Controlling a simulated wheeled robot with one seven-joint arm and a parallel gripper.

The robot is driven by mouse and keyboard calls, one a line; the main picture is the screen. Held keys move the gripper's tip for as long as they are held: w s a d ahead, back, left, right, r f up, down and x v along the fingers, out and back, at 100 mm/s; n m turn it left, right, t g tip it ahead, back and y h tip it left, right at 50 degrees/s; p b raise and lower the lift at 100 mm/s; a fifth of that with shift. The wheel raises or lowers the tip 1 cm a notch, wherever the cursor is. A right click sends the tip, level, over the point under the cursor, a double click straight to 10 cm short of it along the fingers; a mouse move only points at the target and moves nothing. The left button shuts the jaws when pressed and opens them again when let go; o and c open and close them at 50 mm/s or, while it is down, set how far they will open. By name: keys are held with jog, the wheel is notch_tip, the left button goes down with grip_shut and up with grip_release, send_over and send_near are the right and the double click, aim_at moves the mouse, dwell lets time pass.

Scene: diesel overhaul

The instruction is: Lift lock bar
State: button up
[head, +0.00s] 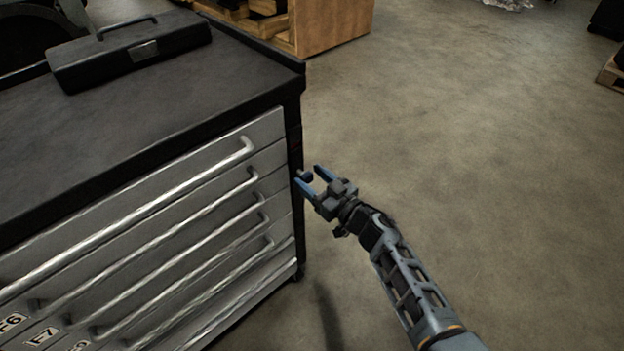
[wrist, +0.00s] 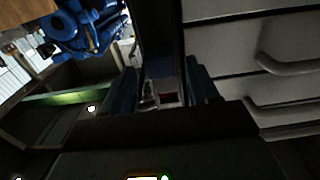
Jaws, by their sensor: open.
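The lock bar looks to be the narrow dark upright strip (head: 296,150) at the right front corner of the drawer cabinet. A small dark knob (head: 305,175) stands out beside it. My gripper (head: 309,178) is open at this corner, its two blue fingers pointing at the strip with the knob between them or just behind; I cannot tell if they touch it. In the wrist view, my gripper (wrist: 162,85) has a finger on each side of a dark blue piece (wrist: 158,64), probably the knob. A small red and pale patch shows below it. The lower bar is hard to make out.
The cabinet's grey drawers (head: 150,200) with long bar handles fill the left. A black toolbox (head: 130,48) lies on its dark top (head: 130,115). A wooden crate (head: 333,25) stands behind. Bare concrete floor (head: 470,140) is open to the right.

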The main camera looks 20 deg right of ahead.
jog(key=shift+w+a, duration=0.15)
jog(key=shift+w, duration=0.05)
grip_shut()
dwell(0.5)
